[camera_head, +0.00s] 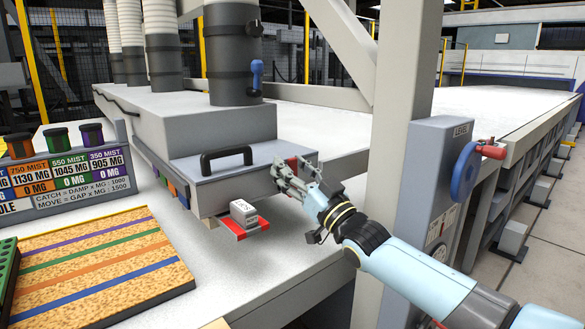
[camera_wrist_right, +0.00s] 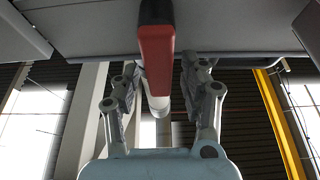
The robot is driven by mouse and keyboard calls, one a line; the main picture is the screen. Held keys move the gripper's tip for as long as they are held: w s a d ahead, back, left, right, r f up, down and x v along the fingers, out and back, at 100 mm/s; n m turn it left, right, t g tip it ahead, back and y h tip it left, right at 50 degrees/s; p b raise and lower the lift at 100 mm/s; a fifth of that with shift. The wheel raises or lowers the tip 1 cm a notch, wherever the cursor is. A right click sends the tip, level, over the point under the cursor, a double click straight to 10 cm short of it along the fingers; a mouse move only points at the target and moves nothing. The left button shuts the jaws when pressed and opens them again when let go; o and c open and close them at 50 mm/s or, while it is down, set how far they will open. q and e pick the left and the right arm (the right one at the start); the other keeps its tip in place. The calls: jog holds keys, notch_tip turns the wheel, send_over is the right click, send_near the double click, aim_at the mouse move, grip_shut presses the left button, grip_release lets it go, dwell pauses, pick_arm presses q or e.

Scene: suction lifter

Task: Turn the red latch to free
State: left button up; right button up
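The red latch (camera_head: 293,163) is at the right end of the grey lifter box's front and is mostly hidden by my gripper in the head view. In the right wrist view the red latch (camera_wrist_right: 156,58) is a long bar pointing toward the camera, its upper end against the grey box. My right gripper (camera_head: 294,180) is at the latch. In the wrist view its fingers (camera_wrist_right: 158,88) are spread, one on each side of the bar, with visible gaps. My left gripper is in neither view.
A black handle (camera_head: 226,158) is on the grey lifter box (camera_head: 225,183). A small white labelled block (camera_head: 243,213) sits on a red-edged plate below. A striped board (camera_head: 95,262) lies left.

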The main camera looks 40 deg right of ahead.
grip_shut()
jog(key=shift+m, duration=0.3)
jog(key=shift+w+d+f+m+g+h+p, duration=0.1)
jog(key=shift+d+f+m+g+h+p, duration=0.2)
jog(key=shift+d+m+h+p, duration=1.15)
jog(key=shift+a+f+m+g+h+p, duration=0.25)
jog(key=shift+m+h, duration=0.45)
jog(key=shift+m, duration=1.9)
jog(key=shift+w+d+f+m+g+h+p, duration=0.1)
jog(key=shift+d+f+m+g+h+p, duration=0.2)
jog(key=shift+d+m+h+p, duration=1.15)
jog(key=shift+a+m+y+b, duration=0.4)
jog(key=shift+a+m+b, duration=0.2)
jog(key=shift+a+m, duration=0.15)
grip_release()
